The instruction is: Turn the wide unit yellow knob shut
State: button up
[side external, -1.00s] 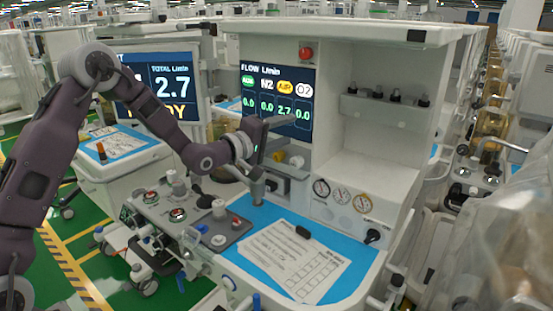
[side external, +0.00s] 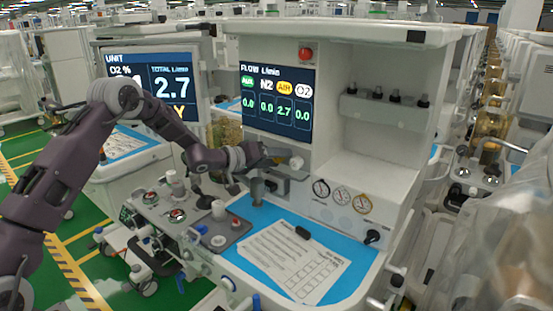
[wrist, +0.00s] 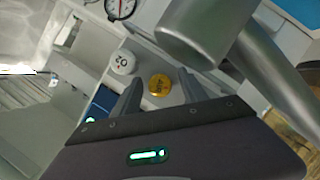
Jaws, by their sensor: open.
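The wide unit (side external: 430,38) is the white cart with the flow screen (side external: 277,103), which reads 2.7 under the yellow AIR label and 0.0 in the other columns. The yellow knob (wrist: 159,86) shows in the wrist view, between and just beyond the fingertips of my gripper (wrist: 160,77). The fingers are open, one on each side of it, with no clear contact visible. In the side view my gripper (side external: 272,158) is at the knob row below the screen and hides the yellow knob. A white knob (wrist: 122,62) sits beside the yellow one, outside the fingers.
A thick grey metal post (wrist: 195,35) stands close to the fingers in the wrist view; it also rises below the gripper in the side view (side external: 257,190). Gauges (side external: 340,195) are to the right. A paper sheet (side external: 290,262) lies on the blue worktop.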

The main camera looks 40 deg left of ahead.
jog(key=shift+c, duration=0.2)
grip_shut()
jog(key=m+y, duration=0.2)
jog(key=m, duration=0.1)
jog(key=shift+d+m+g, duration=0.1)
jog(key=shift+m+g, duration=0.2)
jog(key=m+y, duration=0.2)
jog(key=m, duration=0.1)
jog(key=shift+m+y, duration=0.3)
jog(key=shift+y, duration=0.1)
jog(key=m+y, duration=0.2)
jog(key=m, duration=0.1)
jog(key=shift+m, duration=0.3)
jog(key=m+t+y, duration=0.1)
jog(key=m+y, duration=0.1)
jog(key=m, duration=0.2)
jog(key=shift+y, duration=0.3)
